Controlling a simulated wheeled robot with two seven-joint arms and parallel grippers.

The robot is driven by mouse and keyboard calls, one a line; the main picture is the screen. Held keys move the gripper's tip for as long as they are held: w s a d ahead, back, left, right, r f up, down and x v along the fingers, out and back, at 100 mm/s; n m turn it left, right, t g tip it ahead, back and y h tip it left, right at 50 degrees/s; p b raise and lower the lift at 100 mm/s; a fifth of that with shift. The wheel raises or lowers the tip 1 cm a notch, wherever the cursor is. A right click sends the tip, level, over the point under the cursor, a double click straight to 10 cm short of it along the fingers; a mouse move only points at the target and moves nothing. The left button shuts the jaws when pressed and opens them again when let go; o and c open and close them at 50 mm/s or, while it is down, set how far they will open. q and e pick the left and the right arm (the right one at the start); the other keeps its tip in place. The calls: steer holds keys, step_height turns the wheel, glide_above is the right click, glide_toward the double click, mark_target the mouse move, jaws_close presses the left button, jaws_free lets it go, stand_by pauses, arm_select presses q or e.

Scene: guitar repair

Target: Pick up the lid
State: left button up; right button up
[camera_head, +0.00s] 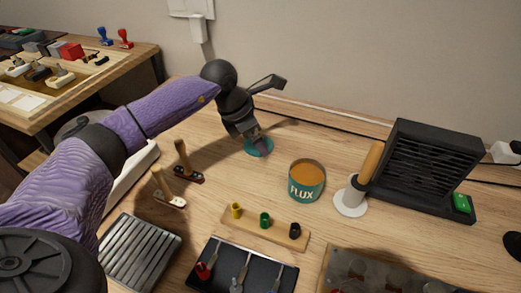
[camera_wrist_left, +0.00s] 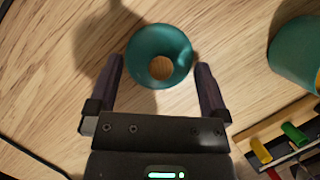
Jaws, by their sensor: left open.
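The teal round lid (camera_head: 262,149) lies on the wooden table, behind and left of the open flux tin (camera_head: 307,182). In the left wrist view the lid (camera_wrist_left: 159,54) shows as a teal ring with a tan middle, between the fingertips. My left gripper (camera_head: 258,143) is over the lid and partly hides it in the head view. In the left wrist view my left gripper (camera_wrist_left: 160,80) is open, one finger on each side of the lid, with visible gaps. I cannot tell whether the fingertips touch the table. My right gripper is not in view.
A black fan unit (camera_head: 430,165) and a wooden-handled tool on a white base (camera_head: 350,203) stand right of the tin. A wooden strip with coloured pegs (camera_head: 264,230), a black tool tray (camera_head: 241,268) and two brushes (camera_head: 187,172) are nearer. Bare table surrounds the lid.

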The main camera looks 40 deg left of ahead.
arm_select(q)
steer(key=shift+f, duration=0.15)
steer(key=shift+c, duration=0.7)
steer(key=shift+d, duration=0.1)
steer(key=c, duration=0.9)
steer(key=shift+c, duration=0.6)
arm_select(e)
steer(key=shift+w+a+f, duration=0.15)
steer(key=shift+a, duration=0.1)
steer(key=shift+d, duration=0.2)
